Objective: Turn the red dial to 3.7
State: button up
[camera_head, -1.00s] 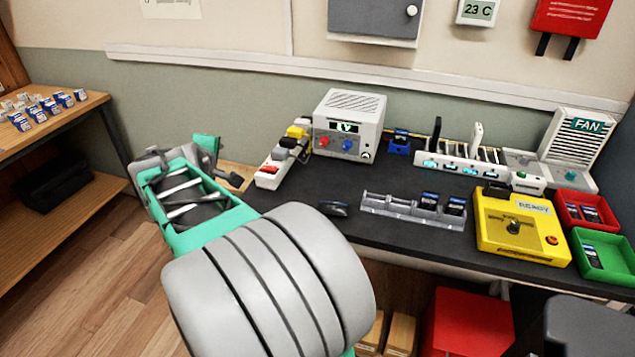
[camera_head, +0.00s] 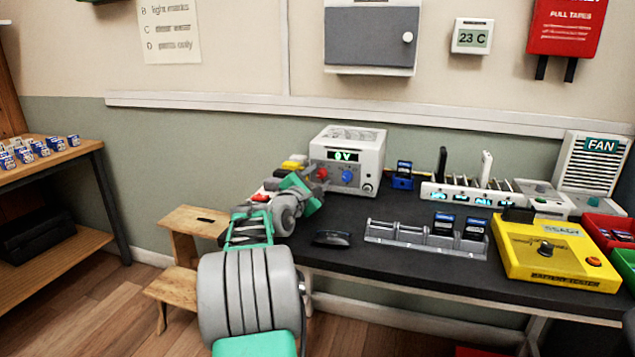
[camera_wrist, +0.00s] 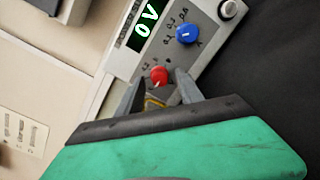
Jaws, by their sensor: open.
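The power supply (camera_head: 357,143) is a white box at the back of the dark bench, its display reading "0 V". It also shows in the wrist view (camera_wrist: 205,52). The red dial (camera_wrist: 159,76) is on its front panel, with small number marks around it; in the head view the red dial (camera_head: 322,173) shows just past my gripper. A blue dial (camera_wrist: 187,33) sits beside it. My gripper (camera_wrist: 158,82) is open, its two grey fingers pointing at the panel with the red dial between or just beyond their tips. I cannot tell whether they touch it.
A power strip (camera_head: 272,185) with plugs lies beside my arm. A wooden stool (camera_head: 190,222) is at the left.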

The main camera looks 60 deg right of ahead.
jog(key=shift+d, duration=0.1)
grip_shut()
dwell(0.4)
